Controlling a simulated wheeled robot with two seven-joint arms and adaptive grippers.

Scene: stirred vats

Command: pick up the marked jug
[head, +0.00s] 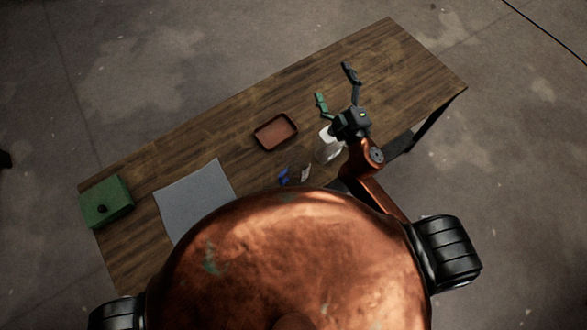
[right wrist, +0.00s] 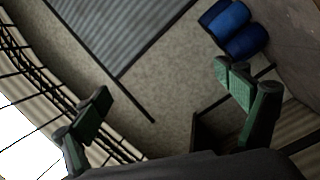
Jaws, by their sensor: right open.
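A pale, partly clear vessel with a white top (head: 327,143), which looks like the jug, stands on the wooden table beside my right gripper's body. The gripper and arm cover part of it, and I cannot make out a mark on it. My right gripper (head: 334,84) is open and empty, its fingers spread and pointing towards the table's far edge, past the vessel. In the right wrist view the open fingers (right wrist: 165,95) have nothing between them, and no jug shows there. My left gripper is not in view.
On the wooden table (head: 380,60) are a reddish-brown tray (head: 256,141), a grey mat (head: 170,204), a green box (head: 105,205) with a dark knob, and small blue pieces (head: 284,176) near a small pale item (head: 306,172). The table's far right is clear. Blue barrels (right wrist: 232,25) stand farther off.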

